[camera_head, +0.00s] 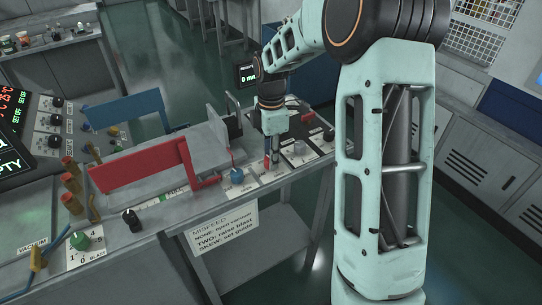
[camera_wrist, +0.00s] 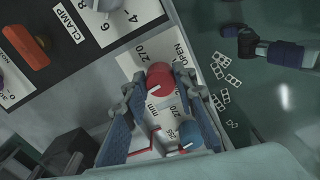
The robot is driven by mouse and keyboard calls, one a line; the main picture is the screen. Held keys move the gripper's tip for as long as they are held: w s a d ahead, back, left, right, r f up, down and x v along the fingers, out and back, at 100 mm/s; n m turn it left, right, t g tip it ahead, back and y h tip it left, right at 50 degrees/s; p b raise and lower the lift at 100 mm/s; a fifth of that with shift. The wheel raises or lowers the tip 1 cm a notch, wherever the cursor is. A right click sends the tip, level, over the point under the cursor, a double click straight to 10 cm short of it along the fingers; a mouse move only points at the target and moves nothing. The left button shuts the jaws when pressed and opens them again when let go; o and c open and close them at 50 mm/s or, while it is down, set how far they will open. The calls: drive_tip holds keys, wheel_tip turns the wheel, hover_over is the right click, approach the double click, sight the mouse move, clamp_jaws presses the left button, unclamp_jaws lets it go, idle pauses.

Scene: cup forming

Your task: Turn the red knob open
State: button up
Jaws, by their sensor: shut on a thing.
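The red knob (camera_wrist: 160,76) sits between the two blue-grey fingers of my gripper (camera_wrist: 165,86) in the wrist view. The fingers are shut on it, one on each side. A white pointer mark shows on its face, pointing to the lower left. Labels reading "270" and "OPEN" lie on the white panel around it. In the head view, my gripper (camera_head: 271,155) points down at the panel on the bench's front edge, and a bit of the red knob (camera_head: 267,160) shows beside the fingertips.
A blue knob (camera_head: 237,175) is close on the left, and also shows in the wrist view (camera_wrist: 190,133). A grey knob (camera_head: 299,147) and a black knob (camera_head: 329,135) are on the right. A red guide plate (camera_head: 140,167) stands on the bench to the left.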

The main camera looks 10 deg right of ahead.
drive_tip(key=m, duration=0.4)
drive_tip(key=shift+b, duration=0.3)
drive_tip(key=m, duration=0.4)
drive_tip(key=shift+s+m+b, duration=0.1)
drive_tip(key=shift+m+b, duration=0.2)
drive_tip(key=shift+m, duration=0.1)
drive_tip(key=m, duration=0.3)
drive_tip(key=shift+m, duration=0.3)
drive_tip(key=m, duration=0.4)
drive_tip(key=shift+a+m+b, duration=0.1)
drive_tip(key=shift+m+b, duration=0.2)
drive_tip(key=shift+b, duration=0.1)
drive_tip(key=m, duration=0.4)
drive_tip(key=shift+m, duration=0.3)
drive_tip(key=m, duration=0.4)
drive_tip(key=shift+a, duration=0.15)
drive_tip(key=m+p, duration=0.1)
drive_tip(key=m, duration=0.4)
drive_tip(key=shift+r, duration=0.1)
drive_tip(key=shift+m+p, duration=0.4)
drive_tip(key=shift+m, duration=1.4)
